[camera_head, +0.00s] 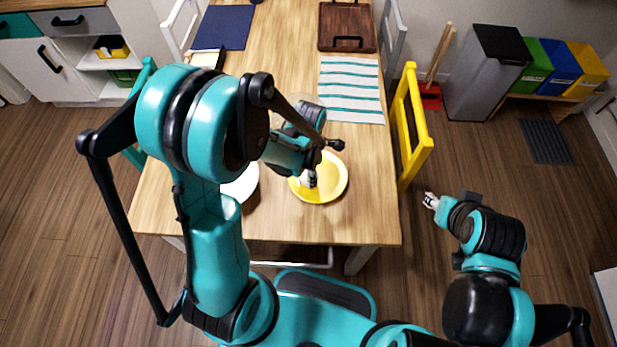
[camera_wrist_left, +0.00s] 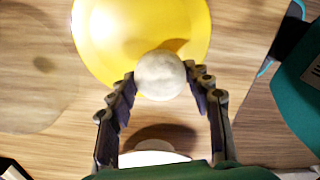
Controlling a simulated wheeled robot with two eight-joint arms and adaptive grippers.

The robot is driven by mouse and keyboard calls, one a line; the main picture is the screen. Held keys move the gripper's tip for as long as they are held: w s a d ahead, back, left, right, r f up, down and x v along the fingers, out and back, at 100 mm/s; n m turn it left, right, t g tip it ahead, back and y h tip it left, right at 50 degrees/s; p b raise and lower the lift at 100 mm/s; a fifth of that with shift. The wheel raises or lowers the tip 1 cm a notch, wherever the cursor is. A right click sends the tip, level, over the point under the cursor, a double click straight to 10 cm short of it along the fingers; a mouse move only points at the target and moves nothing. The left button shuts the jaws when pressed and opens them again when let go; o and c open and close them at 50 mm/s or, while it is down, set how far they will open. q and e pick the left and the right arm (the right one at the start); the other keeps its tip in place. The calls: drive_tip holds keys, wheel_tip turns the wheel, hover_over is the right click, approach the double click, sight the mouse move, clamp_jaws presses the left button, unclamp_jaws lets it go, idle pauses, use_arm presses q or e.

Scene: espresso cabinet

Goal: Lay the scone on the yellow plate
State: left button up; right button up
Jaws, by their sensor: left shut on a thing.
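The scone (camera_wrist_left: 160,75) is a pale round bun, held between the two fingers of my left gripper (camera_wrist_left: 163,83). The left gripper also shows in the head view (camera_head: 308,181), over the left part of the yellow plate (camera_head: 331,187). The yellow plate (camera_wrist_left: 100,40) lies flat on the table. In the wrist view the scone overlaps the plate's near rim, and a shadow falls on the plate beside it. It appears to be above the plate; contact cannot be told. My right gripper (camera_head: 431,201) is off the table's right side, too small to tell its opening.
A white plate (camera_head: 246,184) lies left of the yellow plate, partly behind my left arm. A striped cloth (camera_head: 352,88), a brown tray (camera_head: 346,27) and a blue mat (camera_head: 224,27) lie farther back. A yellow chair (camera_head: 414,125) stands at the table's right edge.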

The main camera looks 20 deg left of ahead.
use_arm(q)
wheel_tip(320, 180, down, 3)
drive_tip(key=shift+r+b, duration=0.1)
drive_tip(key=shift+b, duration=0.35)
drive_tip(key=o, duration=1.2)
drive_tip(key=shift+c, duration=0.2)
